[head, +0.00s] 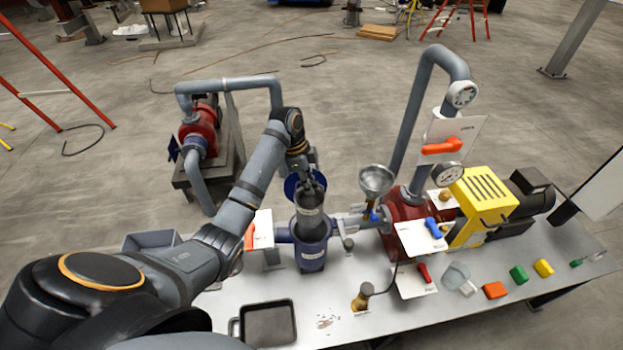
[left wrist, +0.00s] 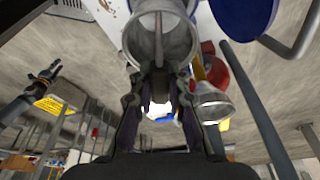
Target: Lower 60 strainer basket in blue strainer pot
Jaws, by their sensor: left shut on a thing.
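The strainer basket (head: 309,222) is a grey cylinder with a pale label, upright at the mouth of the blue strainer pot (head: 312,256). Its lower part is hidden by the pot, so it seems partly inside; how deep I cannot tell. My left gripper (head: 312,184) is above it, shut on its handle. In the left wrist view the basket (left wrist: 160,42) hangs beyond the fingertips of my left gripper (left wrist: 160,92). My right gripper (left wrist: 50,72) appears small at the left of that view, away from the basket; its jaws are too small to read.
A round blue lid (head: 292,187) stands open behind the pot. A metal funnel (head: 376,180) and the red pump (head: 405,222) are to the right. A black tray (head: 268,324) lies in front.

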